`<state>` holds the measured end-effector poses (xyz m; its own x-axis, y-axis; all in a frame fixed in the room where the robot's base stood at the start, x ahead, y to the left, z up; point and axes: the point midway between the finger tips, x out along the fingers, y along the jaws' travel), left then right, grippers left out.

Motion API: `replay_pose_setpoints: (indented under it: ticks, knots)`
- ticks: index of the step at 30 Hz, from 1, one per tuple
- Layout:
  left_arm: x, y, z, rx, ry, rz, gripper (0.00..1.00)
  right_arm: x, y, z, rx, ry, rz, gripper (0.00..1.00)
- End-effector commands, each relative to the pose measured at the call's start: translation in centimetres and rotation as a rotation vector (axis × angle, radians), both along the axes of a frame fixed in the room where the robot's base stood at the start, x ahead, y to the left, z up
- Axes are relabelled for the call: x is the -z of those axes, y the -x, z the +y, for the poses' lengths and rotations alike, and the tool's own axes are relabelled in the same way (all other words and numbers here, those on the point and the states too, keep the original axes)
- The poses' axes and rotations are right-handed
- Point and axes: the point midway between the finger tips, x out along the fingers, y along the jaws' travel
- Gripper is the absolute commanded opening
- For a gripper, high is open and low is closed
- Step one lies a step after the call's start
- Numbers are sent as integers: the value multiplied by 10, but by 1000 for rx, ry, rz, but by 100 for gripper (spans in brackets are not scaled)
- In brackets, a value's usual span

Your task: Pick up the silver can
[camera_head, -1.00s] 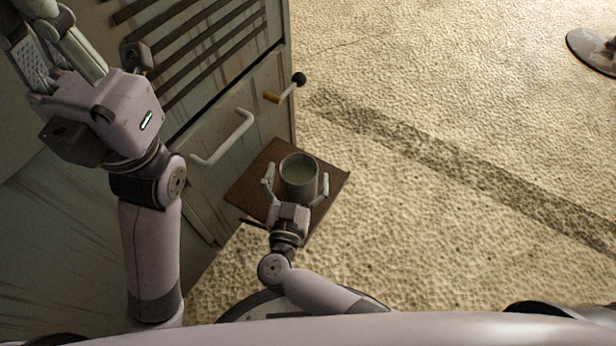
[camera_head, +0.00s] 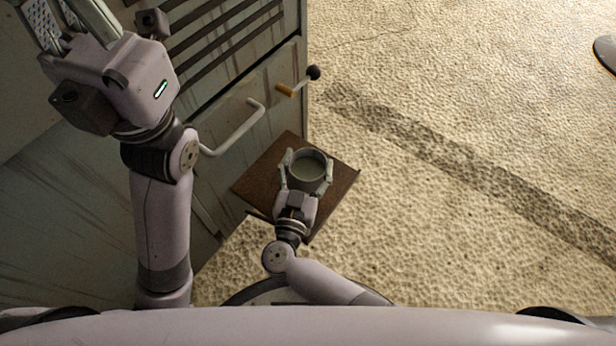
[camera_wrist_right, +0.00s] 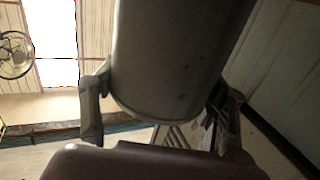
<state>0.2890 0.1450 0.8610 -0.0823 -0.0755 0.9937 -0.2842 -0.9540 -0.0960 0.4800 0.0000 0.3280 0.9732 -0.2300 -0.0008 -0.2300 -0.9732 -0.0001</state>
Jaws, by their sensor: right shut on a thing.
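The silver can (camera_head: 309,169) is a grey, open-topped cylinder over the brown square board beside the cabinet in the head view. My right gripper (camera_head: 307,170) is shut on the can, one finger on each side of it. In the right wrist view the can (camera_wrist_right: 178,60) fills the upper middle between the fingers; its underside is hard to make out, and I cannot tell whether it touches the board. My left gripper (camera_head: 68,22) is at the top left in front of the cabinet, partly cut off by the frame; its fingers are apart with nothing seen between them.
The brown board (camera_head: 262,182) sits against the worn cabinet (camera_head: 225,85). The cabinet has a pale bar handle (camera_head: 236,132) and a crank with a black knob (camera_head: 313,73) close behind the can.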

Motion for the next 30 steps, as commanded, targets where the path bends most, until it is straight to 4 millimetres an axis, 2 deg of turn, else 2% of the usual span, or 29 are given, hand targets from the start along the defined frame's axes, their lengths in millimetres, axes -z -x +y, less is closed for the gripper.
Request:
replay_pose_setpoints:
  ticks: [2, 21, 30]
  knots:
    - [0, 0, 0, 0, 0, 0, 0, 0, 0, 0, 0, 1, 0, 49]
    - [0, 0, 0, 0, 0, 1, 0, 1, 0, 0, 1, 1, 0, 6]
    - [1, -3, 0, -2, -2, 12, 0, -3, -1, 0, 1, 0, -3, 6]
